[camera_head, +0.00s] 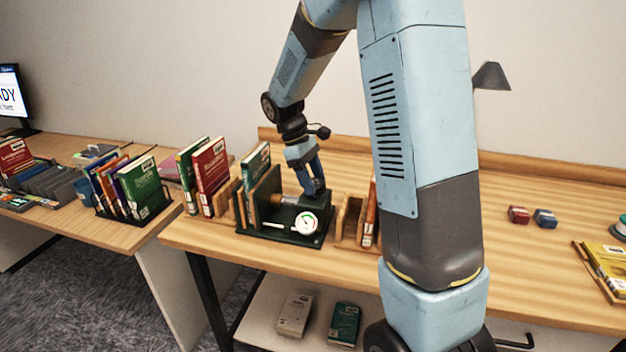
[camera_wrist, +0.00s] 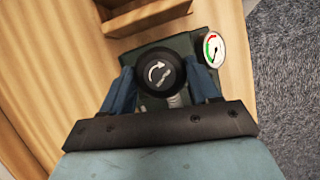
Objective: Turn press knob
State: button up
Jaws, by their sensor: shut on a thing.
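The press (camera_head: 254,231) stands on the wooden table with a dark green base, wooden boards and a round dial gauge (camera_head: 306,223). The black press knob (camera_wrist: 160,72) carries a white curved arrow and shows in the middle of the wrist view. My gripper (camera_head: 316,190) reaches down to the press from above. In the wrist view its blue fingers (camera_wrist: 163,88) stand on both sides of the knob and are shut on it. The gauge (camera_wrist: 211,49) also shows there, right of the knob. In the head view the knob is mostly hidden by the fingers.
Upright books (camera_head: 210,170) and wooden holders (camera_head: 350,219) flank the press closely. A red block (camera_head: 518,214) and a blue block (camera_head: 545,218) lie to the right, near yellow books (camera_head: 606,266). My arm hides part of the table.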

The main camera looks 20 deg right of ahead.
jog(key=shift+m+g+y, duration=0.5)
jog(key=shift+m, duration=1.1)
jog(key=o, duration=1)
jog(key=shift+o, duration=0.2)
jog(key=v, duration=1.3)
jog(key=shift+r, duration=0.35)
jog(key=shift+r, duration=0.1)
